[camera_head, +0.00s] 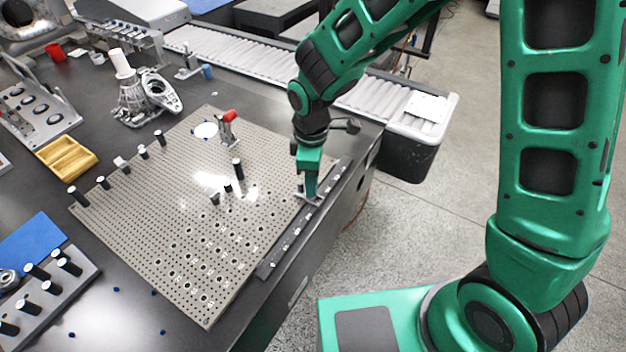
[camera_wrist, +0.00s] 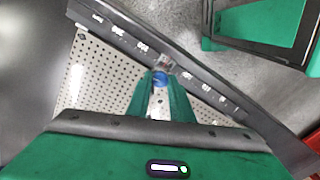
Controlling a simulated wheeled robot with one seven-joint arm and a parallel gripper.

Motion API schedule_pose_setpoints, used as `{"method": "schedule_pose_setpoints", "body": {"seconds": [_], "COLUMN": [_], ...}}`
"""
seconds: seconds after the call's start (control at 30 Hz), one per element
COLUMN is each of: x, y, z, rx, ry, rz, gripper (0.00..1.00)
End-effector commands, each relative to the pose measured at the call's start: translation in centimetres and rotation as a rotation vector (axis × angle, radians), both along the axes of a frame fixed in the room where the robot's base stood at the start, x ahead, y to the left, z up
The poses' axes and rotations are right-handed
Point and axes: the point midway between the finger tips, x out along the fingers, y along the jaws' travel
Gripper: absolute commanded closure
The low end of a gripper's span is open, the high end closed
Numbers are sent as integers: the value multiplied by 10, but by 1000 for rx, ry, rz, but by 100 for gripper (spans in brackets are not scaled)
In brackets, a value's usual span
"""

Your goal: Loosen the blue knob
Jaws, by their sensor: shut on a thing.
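The blue knob (camera_wrist: 159,78) shows in the wrist view at the tips of my gripper's two green fingers. It sits beside the dark rail (camera_wrist: 205,75) along the edge of the perforated plate. My gripper (camera_wrist: 160,90) is shut on the knob, with a finger on either side. In the head view my gripper (camera_head: 309,192) points down at the plate's right edge, over the rail (camera_head: 290,240). The knob is hidden there behind the fingers. A small pale metal piece is visible just below the knob between the fingers.
The perforated plate (camera_head: 165,225) carries a red-topped clamp (camera_head: 228,127) and several black posts. A roller conveyor (camera_head: 230,75) runs behind the table. A gold tray (camera_head: 67,157) and a grey casting (camera_head: 133,104) stand at left. Open floor lies right of the table.

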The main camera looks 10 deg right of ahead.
Motion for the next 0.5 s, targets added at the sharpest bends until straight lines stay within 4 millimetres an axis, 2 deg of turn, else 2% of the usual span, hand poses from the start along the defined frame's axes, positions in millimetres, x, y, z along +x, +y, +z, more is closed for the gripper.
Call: {"method": "schedule_pose_setpoints", "body": {"seconds": [0.2,0.5], "x": [0,-1], "y": [1,1], "z": [0,0], "rx": [1,2], "ry": [0,0], "rz": [162,293], "gripper": [100,100]}}
